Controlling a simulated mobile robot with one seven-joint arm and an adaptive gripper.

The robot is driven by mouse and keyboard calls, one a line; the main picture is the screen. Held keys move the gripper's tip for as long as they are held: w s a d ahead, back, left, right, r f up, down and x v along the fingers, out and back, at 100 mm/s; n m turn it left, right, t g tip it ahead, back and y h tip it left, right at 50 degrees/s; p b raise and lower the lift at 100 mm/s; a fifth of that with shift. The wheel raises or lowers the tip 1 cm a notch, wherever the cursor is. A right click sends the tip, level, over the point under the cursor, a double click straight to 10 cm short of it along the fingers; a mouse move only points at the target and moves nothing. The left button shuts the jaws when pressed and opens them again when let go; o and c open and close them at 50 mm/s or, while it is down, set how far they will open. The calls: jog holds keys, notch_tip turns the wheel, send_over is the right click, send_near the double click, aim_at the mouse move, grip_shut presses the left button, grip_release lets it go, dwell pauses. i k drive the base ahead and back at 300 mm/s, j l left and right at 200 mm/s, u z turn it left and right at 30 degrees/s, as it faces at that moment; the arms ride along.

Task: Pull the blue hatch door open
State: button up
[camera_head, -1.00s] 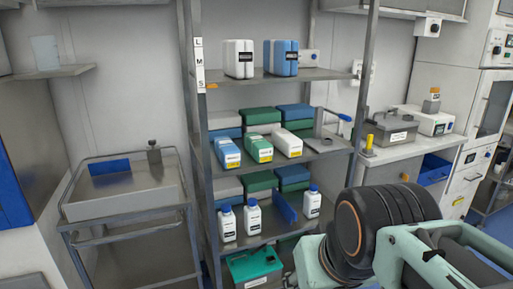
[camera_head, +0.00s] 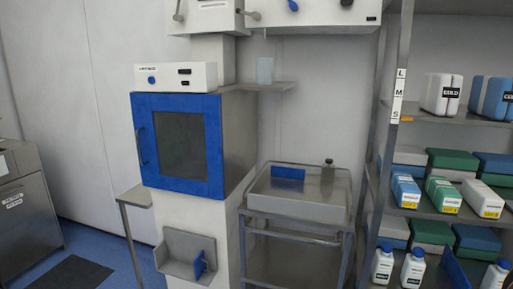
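The blue hatch door (camera_head: 213,146) is on the front of a metal box mounted on a white column. It has a blue frame around a dark window, and it looks shut. A thin dark vertical handle (camera_head: 141,147) sits on its left side. My gripper and arm do not show in the head view now, so the gripper's state is hidden.
A metal cart (camera_head: 298,212) with a tray top stands right of the hatch, beside a shelf rack (camera_head: 384,150) of bottles and boxes. A small side table (camera_head: 131,194) stands at the hatch's lower left. A white control unit (camera_head: 176,77) sits on top. Floor at left is mostly clear.

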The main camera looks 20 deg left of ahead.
aim_at(143, 105)
jog(key=u, duration=1.25)
